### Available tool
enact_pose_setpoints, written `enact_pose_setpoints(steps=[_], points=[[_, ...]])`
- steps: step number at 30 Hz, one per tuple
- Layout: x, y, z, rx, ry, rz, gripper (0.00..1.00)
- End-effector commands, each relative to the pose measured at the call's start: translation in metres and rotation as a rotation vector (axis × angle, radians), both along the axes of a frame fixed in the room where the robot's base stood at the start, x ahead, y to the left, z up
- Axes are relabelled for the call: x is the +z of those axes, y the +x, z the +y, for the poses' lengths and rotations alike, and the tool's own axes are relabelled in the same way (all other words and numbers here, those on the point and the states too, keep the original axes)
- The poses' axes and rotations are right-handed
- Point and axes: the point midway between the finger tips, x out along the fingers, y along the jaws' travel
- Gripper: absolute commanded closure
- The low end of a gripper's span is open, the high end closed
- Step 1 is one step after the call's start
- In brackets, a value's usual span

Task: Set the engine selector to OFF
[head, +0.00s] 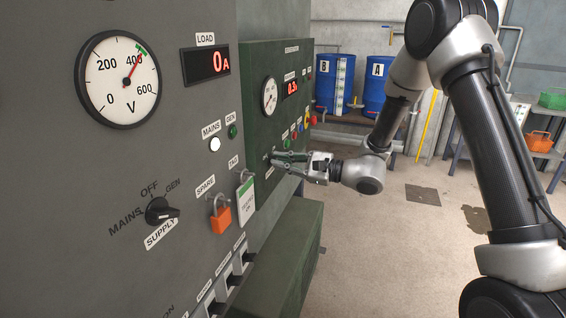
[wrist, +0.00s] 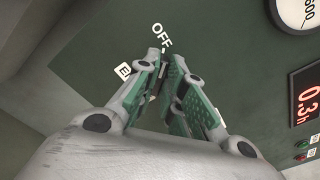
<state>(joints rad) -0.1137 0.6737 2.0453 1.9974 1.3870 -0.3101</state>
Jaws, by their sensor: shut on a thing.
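The green engine panel (head: 262,80) stands beyond the grey cabinet in the head view. My gripper (head: 274,160) is at this panel's lower part, its fingers reaching to its face. In the wrist view my gripper (wrist: 165,76) has its two green-padded fingers close together, shut on the engine selector. The fingers hide nearly all of the selector, so I cannot tell which way its pointer faces. A white OFF label (wrist: 162,36) is just beyond the fingertips. Another label, partly hidden and starting with E (wrist: 123,71), is left of them.
The grey cabinet (head: 95,190) at left carries a SUPPLY knob (head: 160,211), an orange padlock (head: 220,215) and switches. A green box (head: 282,262) stands low below the panel. Blue drums (head: 376,88) are at the back. The floor right of the panel is open.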

Motion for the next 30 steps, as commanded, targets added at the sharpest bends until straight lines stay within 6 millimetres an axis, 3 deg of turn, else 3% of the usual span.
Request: enact_pose_setpoints(steps=[23, 24, 27, 30], points=[[-0.0005, -0.0004, 0.0, 0.0, -0.038, -0.103, 1.0], [-0.0005, -0.0004, 0.0, 0.0, -0.038, -0.103, 0.87], [-0.0005, -0.0004, 0.0, 0.0, -0.037, -0.102, 0.69], [-0.0004, -0.0005, 0.0001, 0.0, -0.037, -0.102, 0.68]])
